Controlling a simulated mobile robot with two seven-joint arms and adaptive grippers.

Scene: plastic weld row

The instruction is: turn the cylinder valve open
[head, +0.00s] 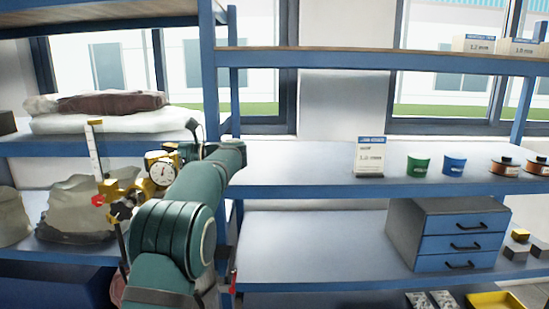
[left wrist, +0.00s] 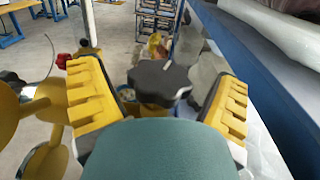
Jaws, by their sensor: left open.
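In the left wrist view, a black lobed valve knob (left wrist: 158,78) sits on a yellow-brass body between the two yellow-padded fingers of my open left gripper (left wrist: 160,90). Gaps show on both sides of the knob. A black star-shaped knob (head: 124,209) and a red knob (head: 97,200) show on the brass fitting at left; I cannot tell if that black knob is the same one. My right gripper is out of view.
Yellow round gauge parts (left wrist: 48,100) stand close to the left finger. A blue shelf edge (left wrist: 265,75) runs along the right of the wrist view. White and brown bags (head: 100,112) lie on the left shelf. A blue drawer unit (head: 452,235) stands on the right lower shelf.

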